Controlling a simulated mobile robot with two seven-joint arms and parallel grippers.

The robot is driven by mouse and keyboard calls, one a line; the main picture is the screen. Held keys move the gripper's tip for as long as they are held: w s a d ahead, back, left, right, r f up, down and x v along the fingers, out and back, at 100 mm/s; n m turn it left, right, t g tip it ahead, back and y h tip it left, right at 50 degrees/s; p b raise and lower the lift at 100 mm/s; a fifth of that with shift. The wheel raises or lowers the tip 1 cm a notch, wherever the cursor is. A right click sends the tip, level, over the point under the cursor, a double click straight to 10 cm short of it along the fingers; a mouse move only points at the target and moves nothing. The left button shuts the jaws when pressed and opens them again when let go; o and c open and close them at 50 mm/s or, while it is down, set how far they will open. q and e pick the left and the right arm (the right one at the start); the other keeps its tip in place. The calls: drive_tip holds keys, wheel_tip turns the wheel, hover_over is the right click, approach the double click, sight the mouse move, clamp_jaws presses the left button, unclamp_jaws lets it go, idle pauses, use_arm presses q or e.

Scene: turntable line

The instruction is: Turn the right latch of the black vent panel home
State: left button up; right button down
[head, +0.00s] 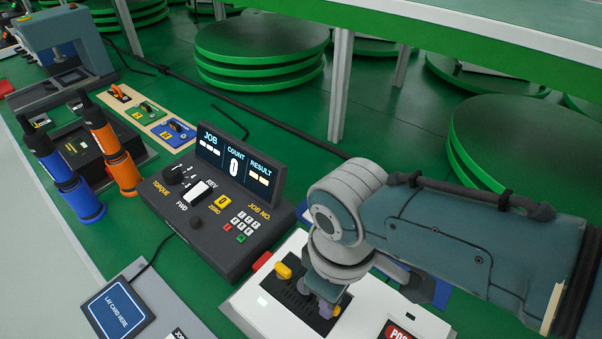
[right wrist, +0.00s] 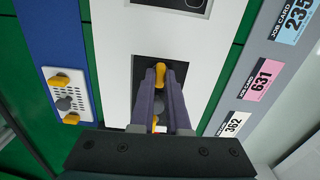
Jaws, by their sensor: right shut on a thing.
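The black vent panel (head: 301,297) is set in a white fixture; it also shows dark in the right wrist view (right wrist: 142,68). My right gripper (head: 326,306) is lowered onto the panel's right end and shut on the right latch, a small yellow tab (head: 336,312). In the right wrist view, a yellow latch (right wrist: 159,73) shows between the purple fingertips, lying along the fingers. A grey knob (right wrist: 159,104) shows between the fingers. The panel's left yellow latch (head: 283,270) is free. The fingers hide part of the panel. My left gripper is not in view.
A dark controller (head: 225,225) with a display stands beside the white fixture (head: 240,307). A blue fixture (right wrist: 40,30) with a white vent panel (right wrist: 54,89) lies beside it in the right wrist view. Job cards (right wrist: 262,80) line the other side.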

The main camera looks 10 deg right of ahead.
idle(0.3)
drive_tip(key=c, duration=0.9)
unclamp_jaws()
drive_tip(key=shift+r, duration=0.1)
wheel_tip(320, 180, up, 10)
drive_tip(key=p, duration=0.5)
